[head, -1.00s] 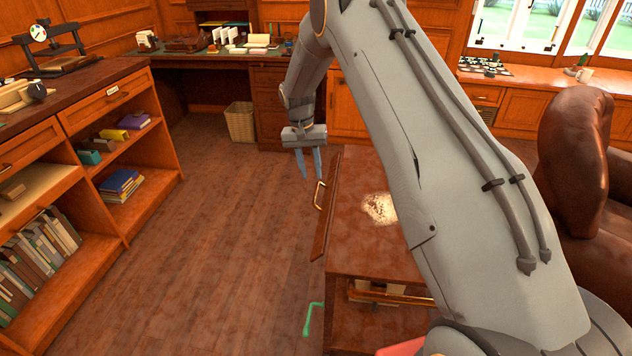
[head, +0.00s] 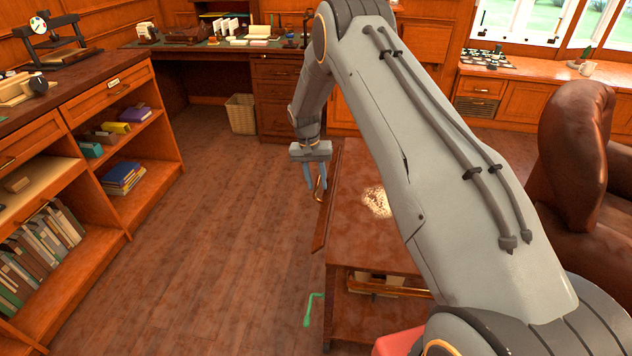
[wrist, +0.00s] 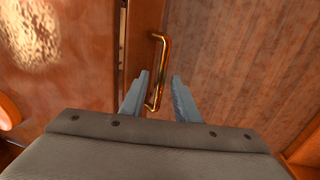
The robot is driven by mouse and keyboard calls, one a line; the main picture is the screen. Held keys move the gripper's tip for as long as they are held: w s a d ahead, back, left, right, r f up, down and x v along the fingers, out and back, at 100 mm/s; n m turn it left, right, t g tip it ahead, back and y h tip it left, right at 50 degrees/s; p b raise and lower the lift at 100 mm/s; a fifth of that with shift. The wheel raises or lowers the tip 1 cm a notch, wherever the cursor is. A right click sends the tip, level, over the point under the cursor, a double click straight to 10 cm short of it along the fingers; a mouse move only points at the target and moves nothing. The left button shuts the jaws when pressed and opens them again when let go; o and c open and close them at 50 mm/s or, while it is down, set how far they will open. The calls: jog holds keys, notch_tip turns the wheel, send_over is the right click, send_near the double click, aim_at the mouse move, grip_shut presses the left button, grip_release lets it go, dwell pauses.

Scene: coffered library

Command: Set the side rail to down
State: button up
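The side rail appears to be the narrow wooden panel (head: 322,228) along the left edge of a wooden table (head: 350,240). It leans outward at a slant and carries a brass handle (head: 322,184). The wrist view shows the handle (wrist: 160,62) and a strip of the panel (wrist: 140,42). My gripper (head: 314,198) is open and points down at the handle. In the wrist view, the handle's near end lies between my two fingers (wrist: 160,95), nearer the left one. I cannot tell whether a finger touches it.
Open wooden floor (head: 210,230) lies to the left, up to the bookshelf (head: 120,245). A brown leather armchair (head: 568,165) stands at right. A wastebasket (head: 241,114) stands by the desk behind.

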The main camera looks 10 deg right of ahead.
grip_shut()
jog(key=shift+d, duration=0.1)
dwell(0.9)
jog(key=shift+o, duration=0.2)
grip_release()
jog(key=shift+r, duration=0.1)
notch_tip(320, 180, up, 8)
jog(key=a, duration=0.1)
jog(key=shift+w+f+b, duration=0.2)
jog(key=shift+b, duration=0.25)
jog(key=shift+a, duration=0.1)
